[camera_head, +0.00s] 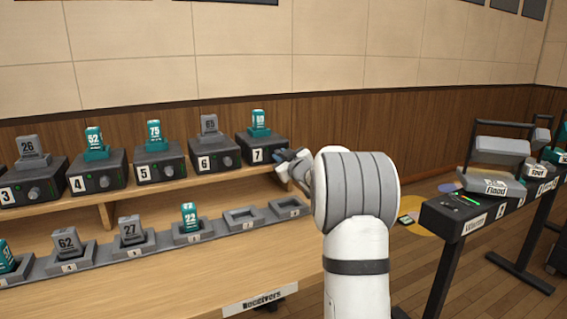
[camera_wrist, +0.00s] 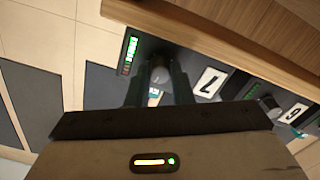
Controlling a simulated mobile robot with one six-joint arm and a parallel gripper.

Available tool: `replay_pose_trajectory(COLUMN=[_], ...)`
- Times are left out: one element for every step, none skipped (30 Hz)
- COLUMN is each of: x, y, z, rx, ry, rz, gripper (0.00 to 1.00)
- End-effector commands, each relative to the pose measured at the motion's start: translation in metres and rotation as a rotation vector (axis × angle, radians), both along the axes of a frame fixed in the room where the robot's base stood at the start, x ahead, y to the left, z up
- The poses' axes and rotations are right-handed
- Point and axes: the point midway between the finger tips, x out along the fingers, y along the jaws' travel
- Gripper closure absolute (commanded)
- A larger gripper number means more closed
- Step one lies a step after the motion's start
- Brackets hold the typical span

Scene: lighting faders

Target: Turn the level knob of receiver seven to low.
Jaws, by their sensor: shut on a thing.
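Receiver seven (camera_head: 252,142) is a dark box with a white 7 label on the upper shelf, with a teal unit marked with a number standing on top. Its level knob is hidden behind my gripper (camera_head: 287,164) in the head view. In the wrist view, which is turned roughly upside down, the grey round knob (camera_wrist: 160,75) sits between the two dark fingers of my gripper (camera_wrist: 159,88). The fingers are shut on the knob. A lit green strip (camera_wrist: 131,50) shows on the receiver's face beside it. The knob's pointer position cannot be made out.
Receiver six (camera_head: 214,151) stands just left of receiver seven, with more receivers further left. Below is a row of grey docks, with an empty dock (camera_head: 243,226) near the right. A black lighting desk (camera_head: 450,215) stands at the right. Floor is open between.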

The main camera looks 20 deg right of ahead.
Motion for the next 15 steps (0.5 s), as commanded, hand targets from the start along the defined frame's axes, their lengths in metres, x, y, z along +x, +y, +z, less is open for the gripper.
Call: replay_pose_trajectory(x=[-0.0003, -0.0003, -0.0002, -0.0002, -0.0002, -0.0002, -0.0002, -0.0002, -0.0003, -0.0003, -0.0003, -0.0003, -0.0003, -0.0003, -0.0003], y=[-0.0001, -0.0003, -0.0003, -0.0005, -0.0005, -0.0005, -0.0005, -0.0005, -0.0005, -0.0005, -0.0006, -0.0006, -0.0007, -0.0007, -0.0008], z=[-0.0078, -0.0080, -0.0081, -0.0082, -0.0082, -0.0082, -0.0082, -0.0081, -0.0081, -0.0081, -0.0082, -0.0082, -0.0082, -0.0081, -0.0080], rx=[-0.042, -0.070, -0.108, -0.136, -0.165, -0.203, -0.232, -0.260, -0.298, -0.326, -0.355, -0.394, -0.422, -0.449, -0.487], ry=[0.005, 0.004, 0.003, 0.002, 0.001, 0.000, -0.001, -0.002, -0.004, -0.005, -0.005, -0.006, -0.007, -0.008, -0.010], rz=[0.000, -0.001, -0.001, -0.001, -0.001, 0.000, 0.000, 0.000, 0.000, 0.000, -0.001, -0.001, -0.001, -0.001, -0.001], gripper=[1.00, 1.00, 1.00, 1.00, 1.00, 1.00, 1.00, 1.00, 1.00, 1.00, 1.00, 1.00, 1.00, 1.00, 1.00])
